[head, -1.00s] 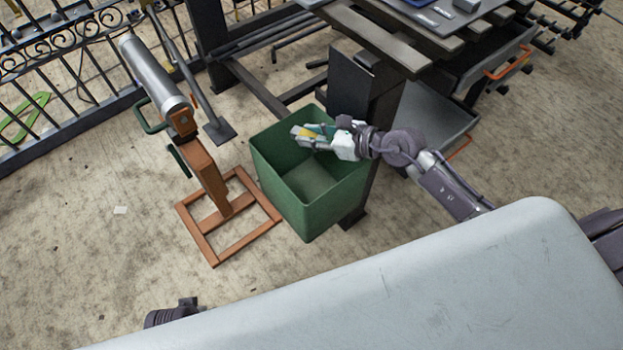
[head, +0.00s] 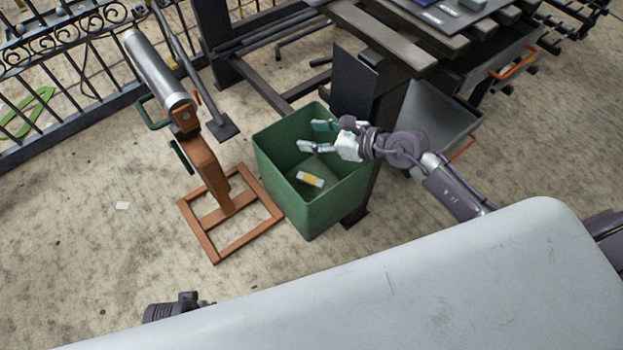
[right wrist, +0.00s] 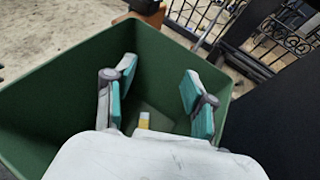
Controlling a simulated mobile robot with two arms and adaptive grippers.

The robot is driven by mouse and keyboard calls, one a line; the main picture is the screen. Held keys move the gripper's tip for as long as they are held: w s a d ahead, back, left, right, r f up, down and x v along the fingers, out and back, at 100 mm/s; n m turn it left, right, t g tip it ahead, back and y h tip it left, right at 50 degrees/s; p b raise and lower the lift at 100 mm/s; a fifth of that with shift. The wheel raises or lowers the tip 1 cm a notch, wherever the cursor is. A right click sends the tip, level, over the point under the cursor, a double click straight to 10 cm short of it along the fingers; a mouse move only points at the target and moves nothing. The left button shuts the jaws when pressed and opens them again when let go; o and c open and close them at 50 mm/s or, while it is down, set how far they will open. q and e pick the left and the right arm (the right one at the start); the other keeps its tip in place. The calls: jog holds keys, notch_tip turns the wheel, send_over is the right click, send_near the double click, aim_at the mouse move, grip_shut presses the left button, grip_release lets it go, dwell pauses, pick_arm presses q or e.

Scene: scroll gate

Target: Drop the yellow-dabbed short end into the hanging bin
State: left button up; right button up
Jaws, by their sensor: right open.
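The short end (head: 310,179), a small pale piece with a yellow dab, is inside the green hanging bin (head: 285,190), low down; whether it is resting on the floor or falling I cannot tell. In the right wrist view it shows (right wrist: 144,121) between and beyond the fingers, partly hidden by my gripper's body. My right gripper (head: 312,136) is open and empty over the bin's mouth, its teal-padded fingers apart, and also shows in the right wrist view (right wrist: 158,95). It is apart from the short end. My left gripper is not clearly in view.
An orange stand with a grey cylinder (head: 155,68) stands left of the bin. A dark workbench (head: 390,45) with a grey tray (head: 435,120) is behind and right. A black scroll gate (head: 60,70) is at far left. Open floor lies front left.

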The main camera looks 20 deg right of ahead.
jog(key=v, duration=1.2)
jog(key=shift+w, duration=0.1)
